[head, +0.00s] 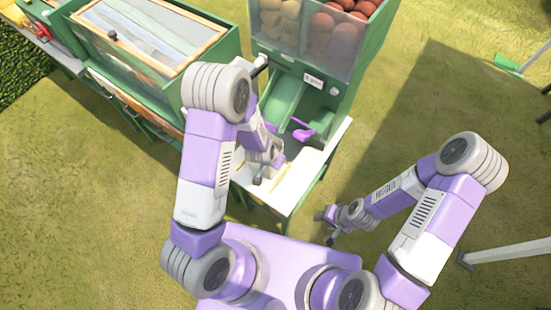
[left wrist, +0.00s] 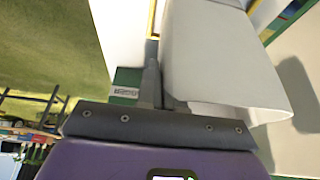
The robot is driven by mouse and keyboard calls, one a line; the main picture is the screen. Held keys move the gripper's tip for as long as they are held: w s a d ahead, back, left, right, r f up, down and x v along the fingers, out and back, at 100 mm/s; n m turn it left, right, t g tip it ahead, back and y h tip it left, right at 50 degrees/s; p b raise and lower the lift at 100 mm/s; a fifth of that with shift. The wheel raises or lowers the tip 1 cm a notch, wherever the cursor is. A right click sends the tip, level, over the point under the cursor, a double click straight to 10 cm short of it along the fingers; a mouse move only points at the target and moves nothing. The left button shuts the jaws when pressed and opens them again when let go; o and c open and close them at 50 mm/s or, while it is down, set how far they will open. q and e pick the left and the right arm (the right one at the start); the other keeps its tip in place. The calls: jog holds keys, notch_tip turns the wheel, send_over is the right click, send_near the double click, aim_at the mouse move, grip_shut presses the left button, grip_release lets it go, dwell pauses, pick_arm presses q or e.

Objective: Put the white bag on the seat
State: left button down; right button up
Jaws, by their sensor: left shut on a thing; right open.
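The white bag (left wrist: 222,65) fills the right of the left wrist view as a pale, smooth shape, with one edge at my left gripper (left wrist: 155,85). The gripper is shut on that edge. In the head view, my left gripper (head: 262,172) is over the white top (head: 292,190) of a green stand. There I cannot tell the bag apart from the white top. I cannot identify which surface is the seat. My right gripper (head: 328,226) is open and empty, low over the grass to the right of the stand.
A green dispenser (head: 338,100) with brown and red produce stands behind the white top, with a purple item (head: 303,132) at its chute. A green cabinet (head: 160,45) with a glazed lid stands at the left. A white post (head: 510,250) is at the right. Open grass lies around.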

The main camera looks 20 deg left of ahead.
pick_arm(q)
jog(key=c, duration=1.7)
grip_release()
jog(key=shift+f, duration=0.25)
jog(key=o, duration=0.4)
jog(key=shift+r, duration=0.1)
jog(key=shift+r, duration=0.1)
jog(key=shift+r, duration=0.35)
jog(key=p+v, duration=0.3)
jog(key=v, duration=0.8)
jog(key=s+d+f+n+g+h, duration=0.1)
jog(key=s+f+n, duration=0.1)
jog(key=s+f, duration=0.1)
jog(key=s+d+f+n+g+h, duration=0.1)
jog(key=s+f+n, duration=0.1)
jog(key=s+f, duration=0.2)
jog(key=s+d+f+n+g, duration=0.1)
jog(key=s+f+n, duration=0.1)
jog(key=s+f, duration=0.2)
jog(key=shift+s+d+f+n+g+h, duration=0.1)
jog(key=shift+d+f+n+g+h, duration=0.1)
jog(key=shift+f, duration=0.45)
jog(key=shift+s+d+f+n+g+h, duration=0.1)
jog(key=shift+d+f+n+g+h, duration=0.1)
jog(key=shift+f, duration=0.45)
